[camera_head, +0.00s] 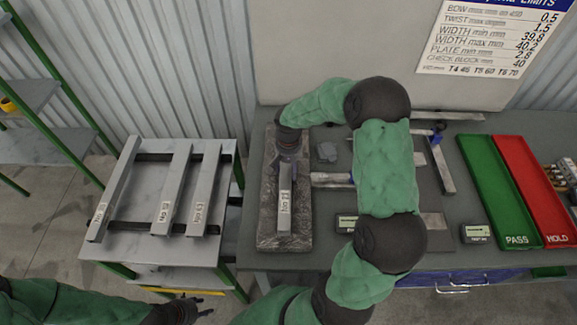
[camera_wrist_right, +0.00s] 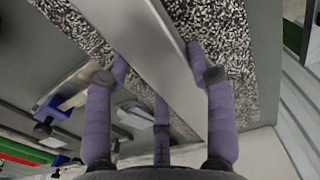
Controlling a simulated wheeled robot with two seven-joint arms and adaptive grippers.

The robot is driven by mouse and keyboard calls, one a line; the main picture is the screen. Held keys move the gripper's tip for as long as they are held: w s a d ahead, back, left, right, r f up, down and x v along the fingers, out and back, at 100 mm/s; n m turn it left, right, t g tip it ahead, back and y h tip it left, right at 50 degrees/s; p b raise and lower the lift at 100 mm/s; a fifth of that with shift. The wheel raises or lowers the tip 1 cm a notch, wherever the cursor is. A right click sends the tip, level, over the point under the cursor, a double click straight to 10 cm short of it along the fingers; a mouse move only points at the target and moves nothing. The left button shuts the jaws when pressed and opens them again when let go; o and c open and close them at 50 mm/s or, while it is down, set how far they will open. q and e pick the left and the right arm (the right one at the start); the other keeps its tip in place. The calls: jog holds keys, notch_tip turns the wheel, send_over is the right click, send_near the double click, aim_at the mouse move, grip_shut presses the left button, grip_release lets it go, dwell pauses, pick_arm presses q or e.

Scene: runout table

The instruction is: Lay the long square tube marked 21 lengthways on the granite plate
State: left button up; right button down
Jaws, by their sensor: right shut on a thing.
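The long grey square tube (camera_head: 285,210) has a white label that seems to read No 21. It lies lengthways along the speckled granite plate (camera_head: 271,236), within its edges in the head view. My right gripper (camera_head: 288,157) is shut on the tube near its far end. The right wrist view shows the tube (camera_wrist_right: 160,50) between the purple fingers (camera_wrist_right: 160,75), with the granite (camera_wrist_right: 225,30) close behind it. I cannot tell whether the tube touches the granite all along. My left gripper (camera_head: 190,309) is open and empty, low in the head view, away from the plate.
A side table (camera_head: 140,248) at the left carries several similar labelled tubes on dark bars. A small grey block (camera_head: 327,152) and gauges lie right of the plate. Green (camera_head: 497,185) and red (camera_head: 536,190) trays stand further right. My right arm covers the bench's middle.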

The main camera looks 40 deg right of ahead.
jog(key=shift+f+b, duration=0.45)
jog(key=shift+f, duration=0.15)
dwell(0.4)
jog(key=shift+c, duration=1.7)
grip_release()
notch_tip(320, 180, up, 12)
